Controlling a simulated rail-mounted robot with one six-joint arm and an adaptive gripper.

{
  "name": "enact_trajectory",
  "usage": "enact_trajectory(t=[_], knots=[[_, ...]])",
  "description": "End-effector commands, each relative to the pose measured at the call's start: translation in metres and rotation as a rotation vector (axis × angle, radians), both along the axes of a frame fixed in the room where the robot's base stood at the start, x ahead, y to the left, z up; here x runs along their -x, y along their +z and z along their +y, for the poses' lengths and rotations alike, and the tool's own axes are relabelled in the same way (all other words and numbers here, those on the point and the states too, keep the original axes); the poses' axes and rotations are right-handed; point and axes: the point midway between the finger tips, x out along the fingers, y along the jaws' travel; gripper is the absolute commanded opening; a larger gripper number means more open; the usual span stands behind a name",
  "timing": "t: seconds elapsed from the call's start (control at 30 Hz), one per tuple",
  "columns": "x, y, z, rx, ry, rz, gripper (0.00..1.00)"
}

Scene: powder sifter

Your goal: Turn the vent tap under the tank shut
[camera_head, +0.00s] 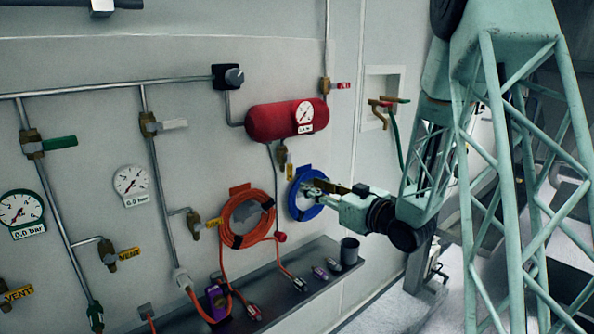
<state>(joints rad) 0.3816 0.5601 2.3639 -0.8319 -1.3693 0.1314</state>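The red tank (275,121) is mounted on the wall with a small white gauge (305,113) on its front. Under it, a brass vent tap (282,154) sits on a thin pipe. Its yellow handle (290,172) hangs roughly downward beside the pipe. My gripper (306,186) reaches in from the right, its tips just below and to the right of the yellow handle, in front of the blue hose coil. No contact with the handle is clear. The fingers are small and overlap the coil, so whether they are open or shut cannot be made out.
The blue hose coil (308,212) and orange hose coil (248,220) hang close below the tap. A shelf (322,262) with connectors and a dark cup (349,251) is lower down. Pipes with other taps (193,223) and gauges (131,184) line the left wall.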

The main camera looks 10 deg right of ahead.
Motion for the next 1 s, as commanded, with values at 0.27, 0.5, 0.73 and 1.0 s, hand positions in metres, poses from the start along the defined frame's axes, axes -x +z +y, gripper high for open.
enact_trajectory(t=[0.27,0.5,0.73,1.0], knots=[[0.002,0.002,0.0,-0.047,0.028,-0.034,0.26],[0.002,0.003,0.001,-0.05,0.03,-0.036,0.26],[0.001,0.003,0.001,-0.049,0.03,-0.036,0.26],[-0.009,0.003,0.006,-0.049,0.031,-0.035,0.26]])
